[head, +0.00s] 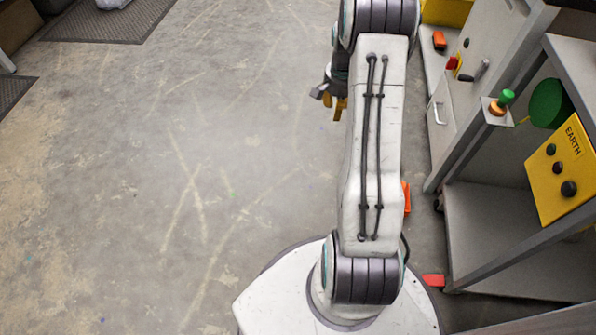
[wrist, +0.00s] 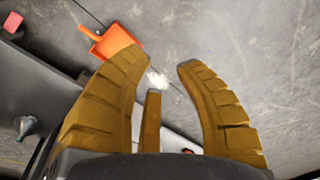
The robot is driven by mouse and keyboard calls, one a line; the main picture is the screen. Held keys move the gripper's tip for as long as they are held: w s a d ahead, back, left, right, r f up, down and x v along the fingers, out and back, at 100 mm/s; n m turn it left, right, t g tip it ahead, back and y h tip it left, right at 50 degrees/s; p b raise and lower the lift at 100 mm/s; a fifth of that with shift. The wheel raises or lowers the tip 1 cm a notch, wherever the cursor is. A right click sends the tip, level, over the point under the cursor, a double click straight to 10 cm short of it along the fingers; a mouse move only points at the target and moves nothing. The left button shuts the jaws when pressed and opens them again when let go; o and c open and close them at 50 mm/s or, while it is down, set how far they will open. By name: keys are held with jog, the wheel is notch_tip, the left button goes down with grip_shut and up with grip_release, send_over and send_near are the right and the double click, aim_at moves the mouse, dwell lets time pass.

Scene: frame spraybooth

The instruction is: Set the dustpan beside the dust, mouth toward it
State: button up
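An orange dustpan (wrist: 116,42) lies on the grey floor in the wrist view, beyond the left finger, with its handle toward the upper left. In the head view an orange piece (head: 407,197) shows beside my arm; it may be the same dustpan, mostly hidden. A small white patch (wrist: 157,80), which looks like dust, lies on the floor and shows between my fingers, right of and below the dustpan. My gripper (wrist: 165,68) has its brown fingers spread with nothing between them. In the head view it (head: 329,100) hangs beyond my arm, partly hidden.
Grey cabinets with a yellow EARTH panel (head: 565,172) stand along the right. A red piece (head: 433,281) lies near my base, and an orange object (head: 439,40) sits on a cabinet ledge. Dark mats (head: 110,22) lie at the upper left. The floor on the left is clear.

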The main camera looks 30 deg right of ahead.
jog(key=s+a+r+n+t, duration=0.1)
jog(key=s+a+r+n, duration=0.3)
jog(key=a+r, duration=0.35)
jog(key=s+a+r+n, duration=0.35)
jog(key=a+r, duration=0.25)
jog(key=a, duration=0.3)
jog(key=s+a+r+n, duration=0.2)
jog(key=s+a+n, duration=0.4)
jog(key=s, duration=0.8)
jog(key=a, duration=0.2)
jog(key=shift+s+a+y, duration=0.3)
jog(key=shift+s+a, duration=0.05)
jog(key=shift+a, duration=0.05)
